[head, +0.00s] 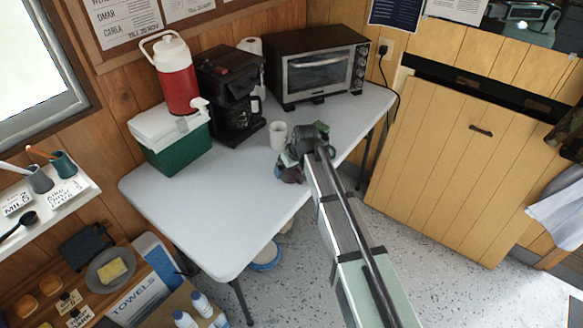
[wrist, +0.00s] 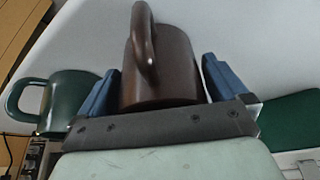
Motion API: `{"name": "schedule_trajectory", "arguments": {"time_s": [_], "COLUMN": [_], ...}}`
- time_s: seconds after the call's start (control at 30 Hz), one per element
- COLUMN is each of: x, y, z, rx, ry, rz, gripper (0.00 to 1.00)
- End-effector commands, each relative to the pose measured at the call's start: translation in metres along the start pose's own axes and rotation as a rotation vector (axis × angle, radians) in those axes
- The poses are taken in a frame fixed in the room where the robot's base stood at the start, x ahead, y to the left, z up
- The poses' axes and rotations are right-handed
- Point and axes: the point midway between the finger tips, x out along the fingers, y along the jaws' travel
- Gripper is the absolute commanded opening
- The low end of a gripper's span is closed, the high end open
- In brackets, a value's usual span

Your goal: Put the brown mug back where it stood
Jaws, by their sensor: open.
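The brown mug (wrist: 178,70) stands between the two blue fingers of my gripper (wrist: 158,72) in the wrist view, its handle towards the top of the picture. The fingers are open, with a small gap showing on each side of the mug. In the head view my gripper (head: 284,168) is low over the front edge of the white table (head: 215,235). The brown mug (head: 291,175) shows there only as a small dark patch, mostly hidden by the gripper. Whether it touches the table is hard to tell.
A dark green mug (wrist: 62,100) is close beside the left finger in the wrist view. A white mug (head: 278,136) stands just behind my gripper. A coffee maker (head: 232,95), toaster oven (head: 318,72), red jug (head: 176,75) and green cooler (head: 172,150) stand farther back. The table's front left is clear.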

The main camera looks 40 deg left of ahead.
Motion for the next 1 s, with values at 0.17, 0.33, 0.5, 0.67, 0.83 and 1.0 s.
{"name": "schedule_trajectory", "arguments": {"time_s": [0.17, 0.33, 0.5, 0.67, 0.83, 1.0], "x": [-0.016, -0.046, -0.077, -0.100, -0.115, -0.121], "y": [0.000, 0.000, 0.000, 0.000, 0.000, 0.000], "z": [0.000, 0.000, 0.000, 0.000, -0.001, -0.001], "rx": [0.000, 0.001, 0.000, 0.000, 0.000, 0.000], "ry": [0.002, 0.003, 0.002, 0.001, 0.001, 0.000], "rz": [0.001, 0.001, 0.001, 0.001, 0.000, 0.000], "gripper": [1.00, 1.00, 1.00, 1.00, 1.00, 1.00]}}
